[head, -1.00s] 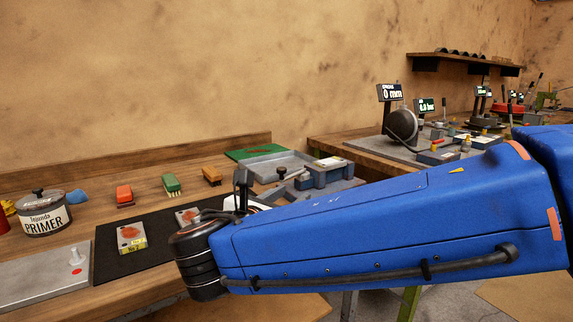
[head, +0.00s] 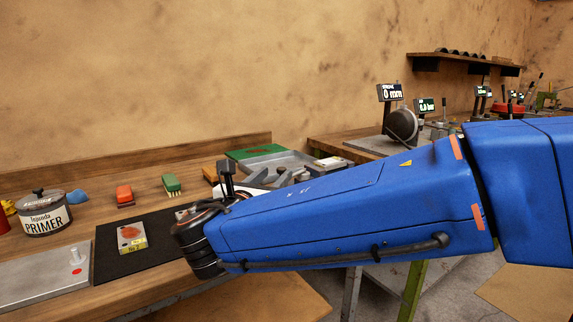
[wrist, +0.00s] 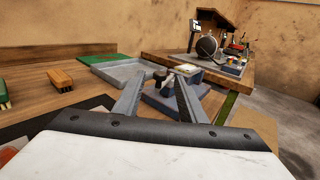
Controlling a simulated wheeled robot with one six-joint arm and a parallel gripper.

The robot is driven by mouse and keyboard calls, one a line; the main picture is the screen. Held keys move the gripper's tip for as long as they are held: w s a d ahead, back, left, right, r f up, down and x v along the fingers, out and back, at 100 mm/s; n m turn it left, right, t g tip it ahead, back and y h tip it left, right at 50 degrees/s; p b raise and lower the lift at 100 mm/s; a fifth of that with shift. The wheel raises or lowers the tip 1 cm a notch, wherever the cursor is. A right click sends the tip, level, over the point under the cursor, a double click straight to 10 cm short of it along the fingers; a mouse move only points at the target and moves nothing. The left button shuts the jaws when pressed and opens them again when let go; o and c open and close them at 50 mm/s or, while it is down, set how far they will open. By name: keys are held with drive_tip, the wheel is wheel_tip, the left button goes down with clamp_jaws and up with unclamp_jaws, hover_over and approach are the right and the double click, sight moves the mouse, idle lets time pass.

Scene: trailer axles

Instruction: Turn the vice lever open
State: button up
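The grey vice (wrist: 165,103) sits at the edge of the wooden bench in the wrist view, with a white plate on its top. Its lever (wrist: 160,74), a short bar with a dark knob, shows between and a little beyond my fingertips. My gripper (wrist: 159,78) is open, with one finger on each side of the lever. I cannot tell whether either finger touches it. In the head view my gripper (head: 288,173) is small beyond my blue arm, which hides most of the vice.
A grey tray (wrist: 112,70) and a green mat (wrist: 97,59) lie behind the vice. Brushes (wrist: 61,78) are on the left. A primer tin (head: 44,213) stands at the bench's left. A second bench (head: 345,150) with gauges is to the right.

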drive_tip(key=x, duration=0.9)
drive_tip(key=shift+w+d, duration=0.15)
drive_tip(key=shift+w, duration=0.15)
clamp_jaws()
